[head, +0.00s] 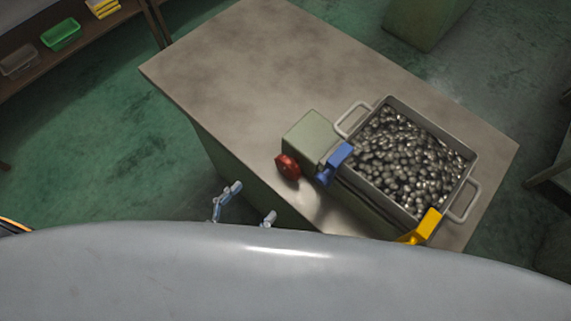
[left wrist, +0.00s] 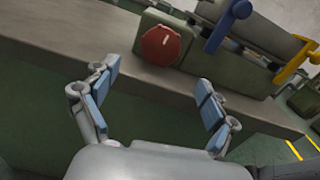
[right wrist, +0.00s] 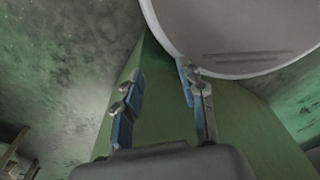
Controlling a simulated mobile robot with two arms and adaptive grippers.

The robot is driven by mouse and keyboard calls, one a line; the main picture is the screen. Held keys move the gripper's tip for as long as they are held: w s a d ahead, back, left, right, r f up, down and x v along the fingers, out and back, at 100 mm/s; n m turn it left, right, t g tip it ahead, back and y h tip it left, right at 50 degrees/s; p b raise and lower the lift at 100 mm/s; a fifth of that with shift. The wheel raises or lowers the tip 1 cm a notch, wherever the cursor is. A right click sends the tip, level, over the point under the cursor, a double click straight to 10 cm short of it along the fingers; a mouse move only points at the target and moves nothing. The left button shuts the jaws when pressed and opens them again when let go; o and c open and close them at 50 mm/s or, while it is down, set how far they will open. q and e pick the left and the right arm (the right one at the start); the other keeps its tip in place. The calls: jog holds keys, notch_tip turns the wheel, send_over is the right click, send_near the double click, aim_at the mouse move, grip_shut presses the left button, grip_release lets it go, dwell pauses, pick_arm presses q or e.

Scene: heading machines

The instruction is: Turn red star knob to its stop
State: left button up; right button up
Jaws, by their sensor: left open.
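The red star knob (head: 288,167) sits on the front face of a grey-green housing (head: 309,137) on the worktable. It also shows in the left wrist view (left wrist: 160,45), beyond the fingers and a little above the gap between them. My left gripper (head: 249,203) is open and empty, below and left of the knob in the head view and apart from it. Its two blue-padded fingers (left wrist: 158,80) are spread wide in the left wrist view. My right gripper (right wrist: 160,72) is open and empty in the right wrist view, away from the knob; the head view does not show it.
A blue lever (head: 337,163) stands right beside the knob. A yellow lever (head: 427,228) is farther right. A grey bin (head: 471,152) full of small metal parts sits behind them. The worktable's (head: 250,60) left part is clear. A shelf with a green tray (head: 61,35) is far left.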

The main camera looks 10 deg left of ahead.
aim_at(284, 171)
pick_arm(q)
jog(key=p+x, duration=0.3)
jog(key=x, duration=0.7)
jog(key=shift+w+d, duration=0.4)
pick_arm(e)
jog(key=r, duration=0.1)
jog(key=d+r, duration=0.1)
jog(key=s+r, duration=0.1)
jog(key=shift+d+r, duration=0.25)
jog(key=shift+d, duration=0.05)
pick_arm(q)
jog(key=shift+c, duration=1)
jog(key=c, duration=1)
pick_arm(e)
jog(key=shift+a, duration=0.45)
